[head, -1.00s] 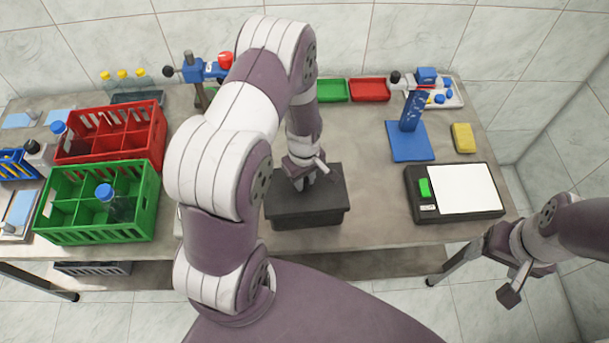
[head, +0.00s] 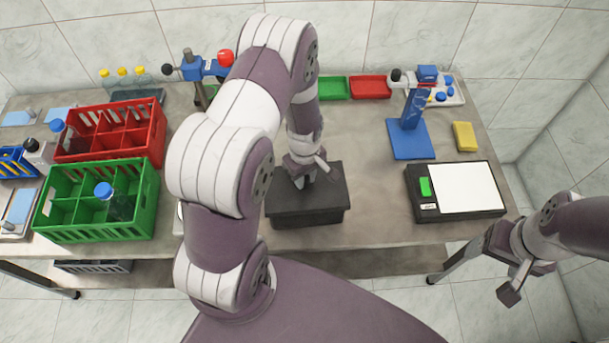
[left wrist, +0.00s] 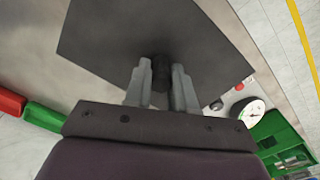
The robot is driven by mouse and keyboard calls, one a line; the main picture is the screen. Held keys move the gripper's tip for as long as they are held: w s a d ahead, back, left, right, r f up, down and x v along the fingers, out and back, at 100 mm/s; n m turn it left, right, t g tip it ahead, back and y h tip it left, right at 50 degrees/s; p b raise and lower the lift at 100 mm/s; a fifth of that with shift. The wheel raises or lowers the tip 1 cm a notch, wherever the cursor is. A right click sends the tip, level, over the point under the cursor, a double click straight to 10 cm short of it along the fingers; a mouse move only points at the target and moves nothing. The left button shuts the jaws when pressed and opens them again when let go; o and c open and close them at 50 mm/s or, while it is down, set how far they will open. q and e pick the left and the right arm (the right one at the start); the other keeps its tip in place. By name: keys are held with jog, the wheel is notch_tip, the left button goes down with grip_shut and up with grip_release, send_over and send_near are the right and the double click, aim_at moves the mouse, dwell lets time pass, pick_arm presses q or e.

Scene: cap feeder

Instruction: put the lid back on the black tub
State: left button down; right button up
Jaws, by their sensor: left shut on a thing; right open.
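The black tub (head: 310,217) stands near the front edge of the table, in the middle of the head view. Its dark lid (head: 328,190) lies on top of it and looks level; whether it is fully seated I cannot tell. My left gripper (head: 302,182) points down at the middle of the lid and is shut on the lid's knob. In the left wrist view the lid (left wrist: 150,30) fills the upper middle, with the dark knob between the fingers of my left gripper (left wrist: 161,82). My right gripper (head: 512,285) is open and empty, off the table's front right.
A green crate (head: 95,228) with a blue-capped bottle (head: 115,202) and a red crate (head: 150,140) stand at left. A scale (head: 425,207) is right of the tub, a blue press (head: 411,145) behind it. Small green (head: 332,89) and red (head: 370,88) trays lie at the back.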

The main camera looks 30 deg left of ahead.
pick_arm(q)
jog(key=shift+f, duration=0.1)
jog(key=shift+w+f+b, duration=0.1)
jog(key=shift+f+b, duration=0.55)
jog(key=shift+f, duration=0.15)
jog(key=shift+f, duration=0.1)
jog(key=shift+f+b, duration=0.35)
jog(key=shift+f, duration=0.05)
dwell(0.6)
